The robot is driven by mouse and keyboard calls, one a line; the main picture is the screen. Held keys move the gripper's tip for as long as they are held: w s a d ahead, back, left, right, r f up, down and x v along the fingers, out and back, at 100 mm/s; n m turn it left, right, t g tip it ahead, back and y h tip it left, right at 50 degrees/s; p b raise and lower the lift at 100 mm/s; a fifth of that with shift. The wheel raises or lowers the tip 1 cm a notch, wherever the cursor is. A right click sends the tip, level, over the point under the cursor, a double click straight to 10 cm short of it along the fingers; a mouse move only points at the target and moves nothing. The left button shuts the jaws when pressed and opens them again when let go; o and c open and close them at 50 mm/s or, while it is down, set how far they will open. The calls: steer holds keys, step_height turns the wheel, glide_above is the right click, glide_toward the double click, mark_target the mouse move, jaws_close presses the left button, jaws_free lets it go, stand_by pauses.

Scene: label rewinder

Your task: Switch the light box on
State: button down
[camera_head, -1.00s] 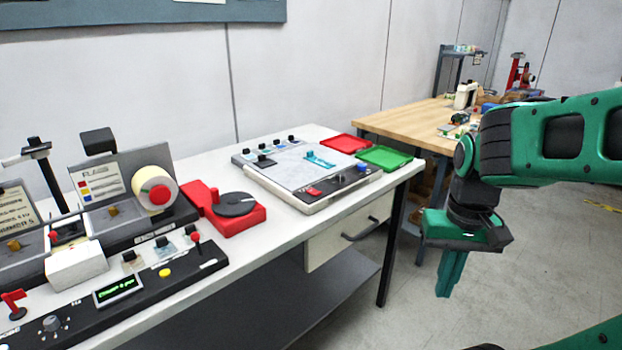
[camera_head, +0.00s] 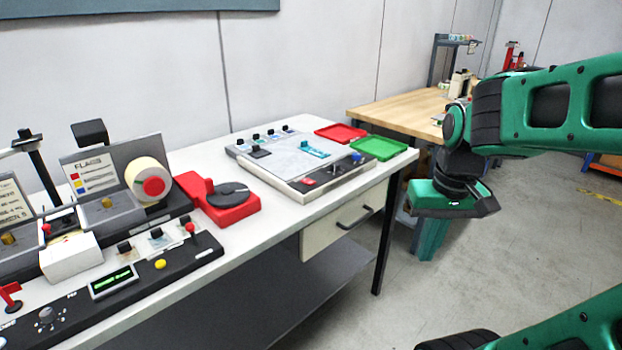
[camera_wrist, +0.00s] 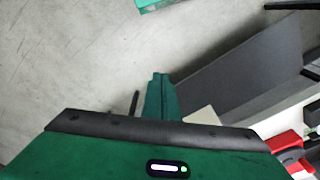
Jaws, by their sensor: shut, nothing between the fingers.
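The light box (camera_head: 288,165) is a low box with a pale top panel, lying at the right part of the white table in the head view. Its front strip carries a red switch (camera_head: 309,181), a black knob (camera_head: 336,170) and a blue button (camera_head: 357,157). I cannot tell the switch position, and the panel shows no clear glow. My gripper (camera_head: 431,240) hangs off the table's right end, pointing down over the floor, apart from the light box. Its fingers are together and empty, also in the wrist view (camera_wrist: 161,92), where the light box is not recognisable.
A red tray (camera_head: 341,132) and a green tray (camera_head: 378,148) lie behind the light box. A red base with a dark disc (camera_head: 229,196) stands to its left, beside the label rewinder. A drawer handle (camera_head: 355,217) sticks out below. A wooden bench (camera_head: 396,112) stands behind.

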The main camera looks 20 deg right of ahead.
steer(key=w+a+r+n+t+y, duration=0.1)
steer(key=w+r+n+t, duration=0.1)
steer(key=w, duration=0.8)
steer(key=w+a+r+n+t, duration=0.2)
steer(key=w+r+n, duration=0.2)
steer(key=w, duration=0.7)
steer(key=w+a+r+n+t+y, duration=0.1)
steer(key=w+r, duration=0.4)
steer(key=w, duration=0.5)
steer(key=shift+w+a+n+t+y, duration=0.25)
steer(key=shift+a+n+t, duration=0.4)
steer(key=shift+n, duration=0.35)
